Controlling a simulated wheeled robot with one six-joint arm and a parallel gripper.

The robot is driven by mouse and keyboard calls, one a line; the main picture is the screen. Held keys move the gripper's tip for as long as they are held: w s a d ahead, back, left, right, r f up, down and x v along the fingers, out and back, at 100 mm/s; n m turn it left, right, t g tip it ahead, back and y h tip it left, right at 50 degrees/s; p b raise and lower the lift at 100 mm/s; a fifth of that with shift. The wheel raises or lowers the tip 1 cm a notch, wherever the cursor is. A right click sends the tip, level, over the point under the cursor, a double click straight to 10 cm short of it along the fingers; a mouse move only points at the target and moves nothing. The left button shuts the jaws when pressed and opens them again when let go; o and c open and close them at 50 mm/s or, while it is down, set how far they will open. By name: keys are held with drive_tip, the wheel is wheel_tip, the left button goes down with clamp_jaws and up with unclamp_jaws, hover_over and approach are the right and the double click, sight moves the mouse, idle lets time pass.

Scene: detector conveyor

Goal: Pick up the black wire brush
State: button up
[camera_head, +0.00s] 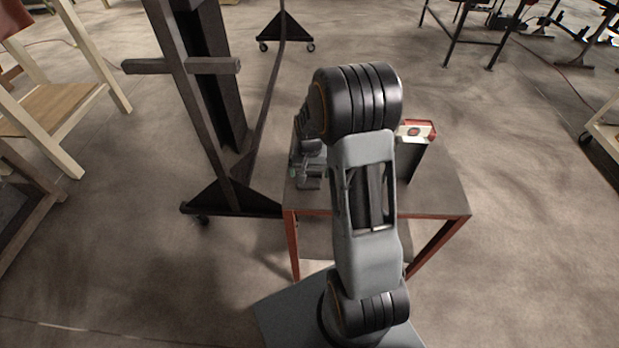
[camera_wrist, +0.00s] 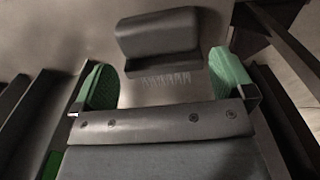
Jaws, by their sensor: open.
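The black wire brush (camera_wrist: 158,40) is in the upper middle of the wrist view, a dark block with a short row of bristles along its lower edge. My gripper (camera_wrist: 164,82) is open, with a green pad on either side. The brush is ahead of the pads, and its body sits roughly between their lines; I see no contact. In the head view my gripper (camera_head: 308,168) is over the left part of a small table (camera_head: 440,192) with red legs. My arm hides the table's middle there, and I cannot make out the brush in that view.
A dark upright box with a red and white top (camera_head: 415,132) stands on the table right of my arm. A tall dark metal stand (camera_head: 205,100) is close on the table's left. A wooden bench (camera_head: 55,105) is at far left. Floor right of the table is clear.

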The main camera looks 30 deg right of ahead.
sight(309, 176)
drive_tip(key=shift+f, duration=1.95)
drive_tip(key=c, duration=0.8)
drive_tip(key=shift+r, duration=0.1)
drive_tip(key=shift+r, duration=0.45)
drive_tip(key=r, duration=0.2)
drive_tip(key=shift+s+r+b, duration=0.2)
drive_tip(key=shift+r+b, duration=0.1)
drive_tip(key=shift+r, duration=0.1)
drive_tip(key=s+r, duration=0.2)
drive_tip(key=s+d+r, duration=0.1)
drive_tip(key=s+r, duration=0.1)
drive_tip(key=r, duration=0.1)
drive_tip(key=shift+s+d+r, duration=0.15)
drive_tip(key=shift+s+d, duration=0.05)
drive_tip(key=s+d+r, duration=0.1)
drive_tip(key=s, duration=0.2)
drive_tip(key=s+r+b, duration=0.1)
drive_tip(key=s, duration=0.1)
drive_tip(key=s+d+r, duration=0.1)
drive_tip(key=s+r, duration=0.1)
drive_tip(key=s, duration=0.1)
drive_tip(key=shift+s+d, duration=0.3)
drive_tip(key=shift+s, duration=0.05)
